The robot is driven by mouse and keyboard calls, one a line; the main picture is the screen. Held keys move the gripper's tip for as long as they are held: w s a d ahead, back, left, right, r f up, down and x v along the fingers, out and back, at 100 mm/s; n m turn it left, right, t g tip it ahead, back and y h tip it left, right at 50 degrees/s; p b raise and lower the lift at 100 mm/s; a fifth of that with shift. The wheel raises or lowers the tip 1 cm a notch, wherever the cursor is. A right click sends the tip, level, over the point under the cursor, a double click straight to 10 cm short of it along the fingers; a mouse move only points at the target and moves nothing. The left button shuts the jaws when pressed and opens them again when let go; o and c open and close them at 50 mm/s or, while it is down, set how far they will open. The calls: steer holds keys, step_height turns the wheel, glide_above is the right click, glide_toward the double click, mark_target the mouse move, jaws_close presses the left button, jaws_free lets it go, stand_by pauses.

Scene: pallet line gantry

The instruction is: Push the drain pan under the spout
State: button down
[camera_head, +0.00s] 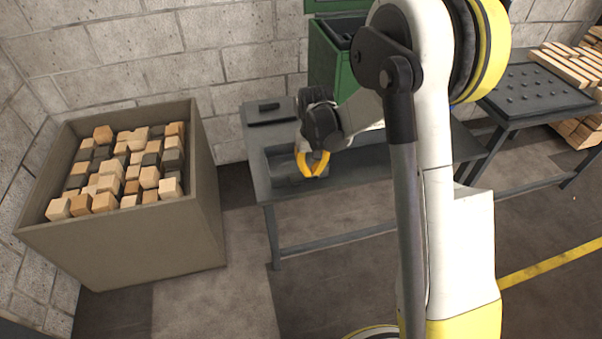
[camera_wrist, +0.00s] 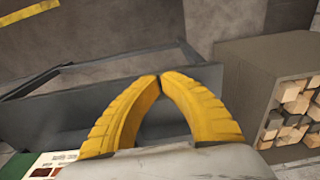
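A grey drain pan (camera_head: 281,166), low and open-topped, appears to lie on the grey workbench (camera_head: 262,187), near its left end. My gripper (camera_head: 313,174) is over the right part of the pan with its yellow fingers pointing down. I cannot tell whether they touch it. In the wrist view the two fingertips of my gripper (camera_wrist: 160,77) meet, with nothing visible between them. A green machine (camera_head: 328,62) stands behind the bench, partly covered by my arm. I cannot make out the spout.
A large bin (camera_head: 130,255) full of wooden and dark blocks stands left of the bench; it also shows in the wrist view (camera_wrist: 245,95). A small dark item (camera_head: 268,106) lies at the bench's back left. A dark table (camera_head: 540,90) and stacked timber (camera_head: 570,66) are at right.

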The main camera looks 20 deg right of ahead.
steer(key=shift+g, duration=0.3)
steer(key=w+f+b, duration=0.1)
steer(key=f, duration=0.4)
steer(key=w+f+b, duration=0.1)
steer(key=f+b, duration=0.1)
steer(key=f, duration=0.3)
steer(key=w+f+b, duration=0.1)
steer(key=f+b, duration=0.1)
steer(key=f, duration=0.3)
steer(key=shift+w, duration=0.1)
steer(key=shift+w+r+b, duration=0.1)
steer(key=shift+w+b, duration=0.2)
steer(key=shift+w, duration=0.35)
